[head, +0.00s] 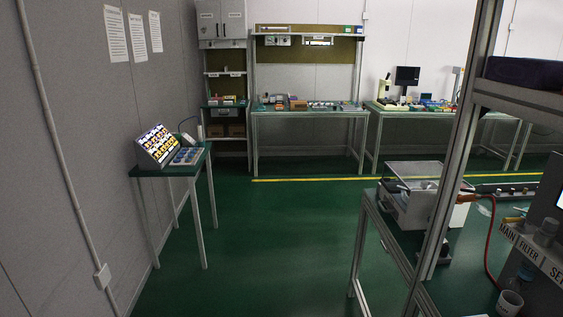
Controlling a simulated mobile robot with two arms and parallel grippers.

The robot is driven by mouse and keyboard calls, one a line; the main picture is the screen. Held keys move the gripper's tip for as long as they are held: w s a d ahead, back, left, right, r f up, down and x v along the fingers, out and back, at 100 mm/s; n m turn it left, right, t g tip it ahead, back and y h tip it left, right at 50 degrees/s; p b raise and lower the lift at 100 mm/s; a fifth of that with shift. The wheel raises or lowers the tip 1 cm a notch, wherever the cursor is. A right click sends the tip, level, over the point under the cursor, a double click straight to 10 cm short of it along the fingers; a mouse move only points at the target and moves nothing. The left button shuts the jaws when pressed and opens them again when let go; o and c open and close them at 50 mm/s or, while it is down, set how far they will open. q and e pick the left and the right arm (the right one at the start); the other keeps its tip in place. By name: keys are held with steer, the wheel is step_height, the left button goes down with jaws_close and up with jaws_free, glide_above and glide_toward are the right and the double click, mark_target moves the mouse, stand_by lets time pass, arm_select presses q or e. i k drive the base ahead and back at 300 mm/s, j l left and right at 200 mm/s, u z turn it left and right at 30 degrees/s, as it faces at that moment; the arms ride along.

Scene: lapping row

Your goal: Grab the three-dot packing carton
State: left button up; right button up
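I cannot make out a carton with three dots. Small brown and orange items (297,104) lie on the back workbench (310,113), also too small to identify. Neither of my grippers is in view.
A small green-topped table (180,170) with a lit panel stands at the left wall. At the right, a metal-framed bench (385,225) holds a clear-lidded machine (412,190). Green floor (270,230) is open between them, up to a yellow line (310,179).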

mark_target(294, 106)
steer(key=i, duration=1.1)
steer(key=i+j, duration=0.1)
steer(key=i, duration=1)
steer(key=i+z, duration=0.1)
steer(key=i, duration=1.05)
steer(key=i+j, duration=0.2)
steer(key=i, duration=0.9)
steer(key=i+l+z, duration=0.15)
steer(key=i+z, duration=0.3)
steer(key=i, duration=0.45)
steer(key=i+j+z, duration=0.15)
steer(key=i+z, duration=0.3)
steer(key=i, duration=0.4)
steer(key=i+l+u, duration=0.25)
steer(key=i+l, duration=0.3)
steer(key=i, duration=0.15)
steer(key=i+l+u, duration=0.3)
steer(key=i+l, duration=0.35)
